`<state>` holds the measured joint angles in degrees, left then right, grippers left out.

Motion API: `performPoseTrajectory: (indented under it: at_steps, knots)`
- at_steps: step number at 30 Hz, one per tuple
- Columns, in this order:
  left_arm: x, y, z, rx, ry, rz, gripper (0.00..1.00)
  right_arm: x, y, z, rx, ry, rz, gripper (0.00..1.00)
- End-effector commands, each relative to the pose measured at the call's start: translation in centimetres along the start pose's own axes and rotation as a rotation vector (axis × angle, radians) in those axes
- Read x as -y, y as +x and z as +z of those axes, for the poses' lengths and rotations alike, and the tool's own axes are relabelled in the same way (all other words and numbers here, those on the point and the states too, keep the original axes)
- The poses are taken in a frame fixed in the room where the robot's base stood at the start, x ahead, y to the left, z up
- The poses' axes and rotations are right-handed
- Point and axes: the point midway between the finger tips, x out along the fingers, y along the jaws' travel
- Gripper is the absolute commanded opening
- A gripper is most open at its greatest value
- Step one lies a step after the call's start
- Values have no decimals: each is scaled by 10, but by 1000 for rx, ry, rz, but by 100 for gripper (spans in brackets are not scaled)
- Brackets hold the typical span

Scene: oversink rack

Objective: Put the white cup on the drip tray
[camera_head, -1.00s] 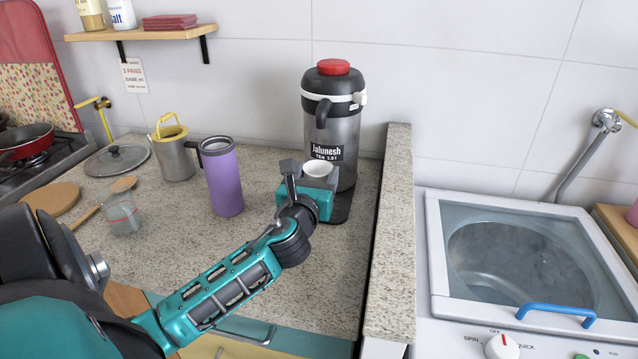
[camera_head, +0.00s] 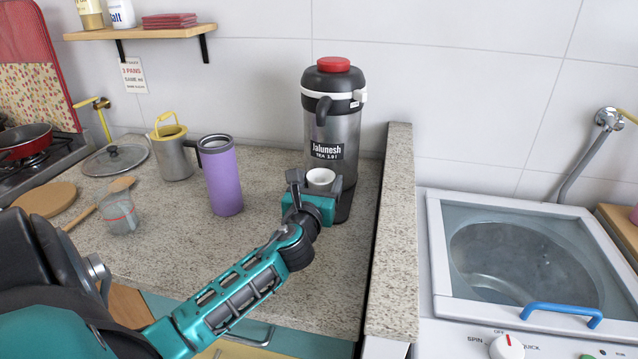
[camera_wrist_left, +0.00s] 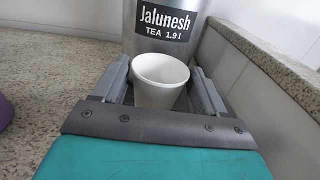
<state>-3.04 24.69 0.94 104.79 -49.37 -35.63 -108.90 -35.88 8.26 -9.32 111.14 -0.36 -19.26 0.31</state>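The white cup (camera_head: 320,178) is upright in front of the tea dispenser (camera_head: 331,130). In the left wrist view the cup (camera_wrist_left: 161,82) stands between the two fingers of my left gripper (camera_wrist_left: 160,95), with narrow gaps at its sides, so the gripper looks open around it. The left gripper (camera_head: 316,186) also shows in the head view, in front of the dispenser. The dark drip tray (camera_head: 343,208) at the dispenser's foot is mostly hidden by the gripper and cup. Whether the cup's base touches the tray is hidden. My right gripper is out of view.
A purple tumbler (camera_head: 222,178) and a metal can (camera_head: 172,152) stand left of the dispenser. A glass (camera_head: 118,214) is farther left. A raised stone ledge (camera_head: 392,230) runs close on the right. The front counter is clear.

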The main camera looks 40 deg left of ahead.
Motion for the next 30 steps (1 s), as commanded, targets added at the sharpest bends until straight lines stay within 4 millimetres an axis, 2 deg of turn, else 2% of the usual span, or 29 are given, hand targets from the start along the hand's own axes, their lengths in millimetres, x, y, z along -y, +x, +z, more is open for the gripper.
performPoseTrajectory:
  at_steps: [1, 5, 15, 20, 30]
  knots:
    - [0, 0, 0, 0, 0, 0, 77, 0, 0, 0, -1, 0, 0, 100]
    - [0, 0, 0, 0, 0, 0, 89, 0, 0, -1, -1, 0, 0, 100]
    - [0, -3, 3, -1, 0, 0, 89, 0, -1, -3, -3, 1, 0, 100]
    - [0, -28, 3, -2, 1, -2, 89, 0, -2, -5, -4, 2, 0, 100]
    - [0, -97, 2, -3, 0, 0, 89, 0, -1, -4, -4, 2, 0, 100]
